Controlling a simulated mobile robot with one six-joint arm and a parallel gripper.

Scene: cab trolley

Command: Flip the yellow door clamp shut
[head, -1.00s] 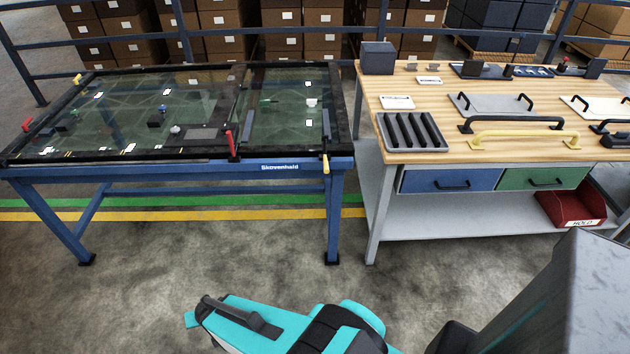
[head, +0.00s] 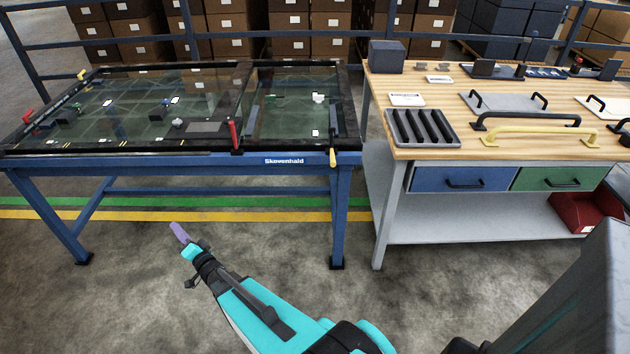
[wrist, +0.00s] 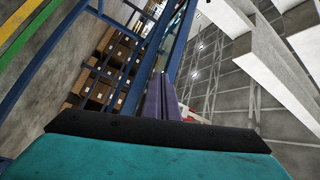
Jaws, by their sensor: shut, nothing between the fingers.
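A yellow clamp handle (head: 332,157) is at the front right corner of the glass-topped blue table (head: 180,162) and points down over its front edge. Another small yellow handle (head: 82,74) shows at the table's back left corner. My gripper (head: 178,231) has purple fingers and is low in front of the table, left of and below the front yellow handle, apart from it. In the wrist view my fingers (wrist: 161,98) are together and empty, pointing up past the blue frame. I cannot make out the yellow handle in the wrist view.
A red handle (head: 233,136) stands at the table's front edge and another (head: 27,117) at its left. A workbench (head: 480,90) with a yellow bar handle (head: 535,134) stands to the right, across a narrow gap. The floor in front is clear.

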